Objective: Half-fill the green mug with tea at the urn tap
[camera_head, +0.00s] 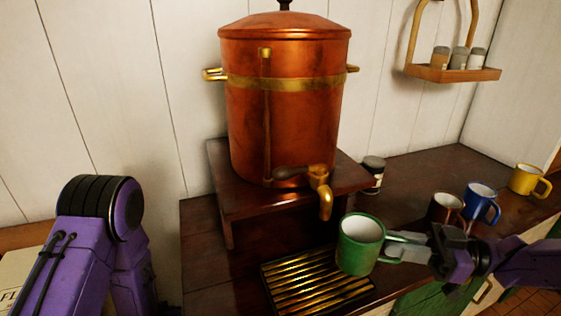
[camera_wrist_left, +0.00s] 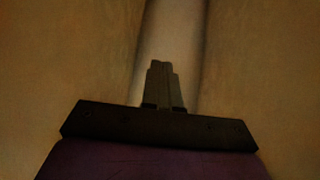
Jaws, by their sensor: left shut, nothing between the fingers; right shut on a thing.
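The copper urn (camera_head: 285,110) stands on a raised wooden stand. Its brass tap (camera_head: 322,190) points down at the lower right front. The green mug (camera_head: 358,248) is upright, to the right of and below the tap spout, over the right part of the brass drip tray (camera_head: 312,284). I cannot tell whether it touches the tray. Its pale inside shows no visible tea. My right gripper (camera_head: 400,248) is shut on the green mug at its right side. My left gripper (camera_wrist_left: 164,84) shows in the left wrist view, shut and empty; in the head view only my left arm shows.
A brown mug (camera_head: 444,208), a blue mug (camera_head: 481,202) and a yellow mug (camera_head: 529,180) stand on the counter at the right. A hanging shelf (camera_head: 452,74) holds small jars.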

